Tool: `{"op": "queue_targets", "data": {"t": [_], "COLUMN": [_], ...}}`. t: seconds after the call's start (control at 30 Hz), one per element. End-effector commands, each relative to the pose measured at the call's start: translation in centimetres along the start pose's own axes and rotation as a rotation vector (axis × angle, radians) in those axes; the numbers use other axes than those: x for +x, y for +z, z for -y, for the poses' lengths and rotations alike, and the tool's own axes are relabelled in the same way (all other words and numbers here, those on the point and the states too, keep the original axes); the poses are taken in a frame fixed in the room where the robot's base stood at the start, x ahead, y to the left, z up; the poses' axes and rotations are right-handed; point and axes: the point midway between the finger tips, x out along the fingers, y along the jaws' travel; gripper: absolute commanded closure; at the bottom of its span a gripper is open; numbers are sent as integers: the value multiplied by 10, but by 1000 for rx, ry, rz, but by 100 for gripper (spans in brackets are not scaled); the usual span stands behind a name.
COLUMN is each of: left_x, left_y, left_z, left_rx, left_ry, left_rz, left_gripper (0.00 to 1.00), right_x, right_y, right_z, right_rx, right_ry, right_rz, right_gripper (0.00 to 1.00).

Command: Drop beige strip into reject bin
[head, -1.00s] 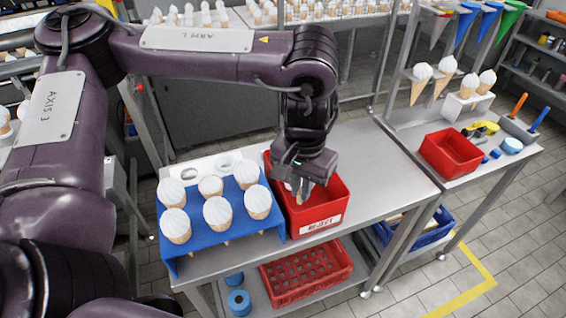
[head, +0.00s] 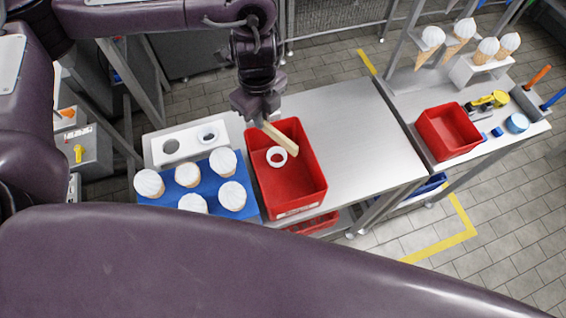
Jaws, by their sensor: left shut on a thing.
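My left gripper (head: 263,119) is shut on the beige strip (head: 281,138), near the back wall of the red reject bin (head: 317,185). The strip sticks out of the jaws, slanting down to the right over the bin's opening. I cannot tell whether its lower end touches anything. A white ring (head: 276,157) lies inside the bin. My right gripper is not in view.
Left of the bin, a blue rack (head: 206,177) holds several white-topped cones, with a white two-hole holder (head: 190,147) behind it. The steel table (head: 350,140) is clear right of the bin. A second red bin (head: 448,133) stands on the right-hand table.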

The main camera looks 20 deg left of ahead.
Motion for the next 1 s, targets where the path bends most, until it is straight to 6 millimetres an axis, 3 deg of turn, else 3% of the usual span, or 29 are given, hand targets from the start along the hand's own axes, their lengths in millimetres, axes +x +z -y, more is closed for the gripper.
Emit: {"op": "queue_targets", "data": {"t": [0.13,0.27,0.37,0.67,0.83,1.0], "left_x": [-2,2,7,39,56,61], "left_y": [-4,-4,-4,-4,-4,-4], "left_z": [0,1,1,1,1,1], "left_rx": [163,218,225,222,221,221], "left_ry": [1,0,0,0,0,0], "left_rz": [-2,-2,-2,-1,-1,-2], "left_gripper": [100,100,100,100,100,100], "right_x": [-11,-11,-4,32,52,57], "right_y": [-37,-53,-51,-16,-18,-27], "right_z": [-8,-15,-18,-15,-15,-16], "right_rx": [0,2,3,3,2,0], "right_ry": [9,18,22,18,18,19], "right_rz": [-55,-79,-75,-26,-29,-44], "right_gripper": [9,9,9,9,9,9]}}
